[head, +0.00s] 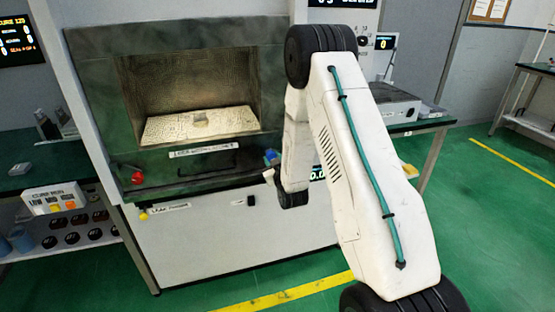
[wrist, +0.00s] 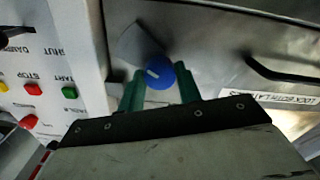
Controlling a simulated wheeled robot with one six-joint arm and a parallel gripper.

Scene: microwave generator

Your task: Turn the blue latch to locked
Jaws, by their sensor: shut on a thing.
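The blue latch (wrist: 158,72) is a round knob with a pale mark on its face, set on a grey metal panel in the wrist view. A grey plate shows behind its upper left side. My gripper (wrist: 160,85) has its green fingers closed on both sides of the knob. In the head view the blue latch (head: 271,156) is small, at the right end of the oven's lower front, just left of my arm. My arm hides most of the gripper there.
The open oven chamber (head: 200,85) holds a pale slab. A red knob (head: 137,178) sits at the front's left. A dark handle (wrist: 285,72) lies right of the latch in the wrist view. Red, green and yellow buttons (wrist: 50,95) are on a white panel at left.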

